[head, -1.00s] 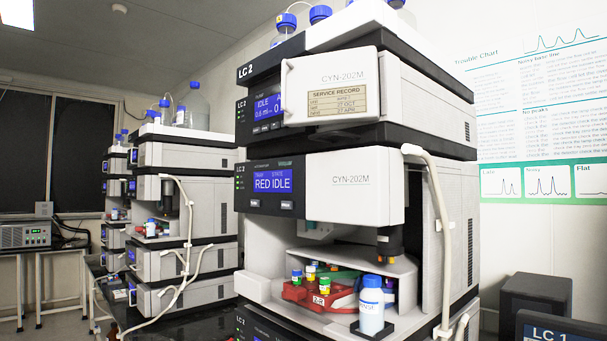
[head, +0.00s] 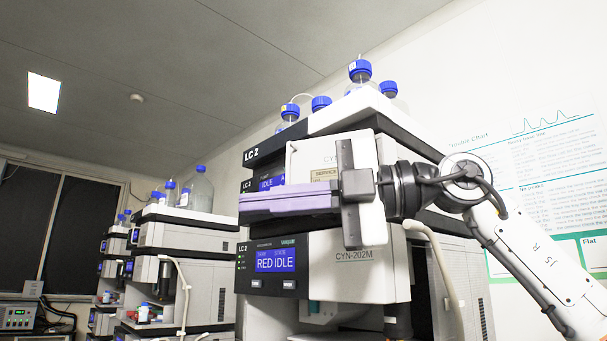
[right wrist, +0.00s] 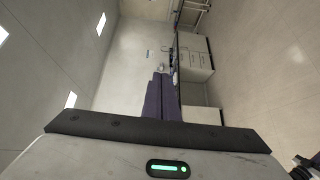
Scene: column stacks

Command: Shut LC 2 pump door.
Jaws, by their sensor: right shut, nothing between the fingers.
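The LC 2 pump door (head: 307,160) is the pale panel on the upper module of the near stack, beside a blue IDLE display. It carries a service record label and seems to stand out from the module front; its gap is hidden. My right gripper (head: 243,207) is in front of it, shut and empty, its purple fingers pointing left across the door's lower part. The palm hides the door's right side. I cannot tell whether it touches the door. The right wrist view shows the shut fingers (right wrist: 160,98) and no door. My left gripper is not in view.
The module below (head: 350,275) shows RED IDLE. Blue-capped bottles (head: 360,71) stand on top of the stack. A pale tube (head: 435,255) hangs at its right side. More stacks (head: 185,250) stand to the left. The right wrist view shows cabinets (right wrist: 195,60) and open floor.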

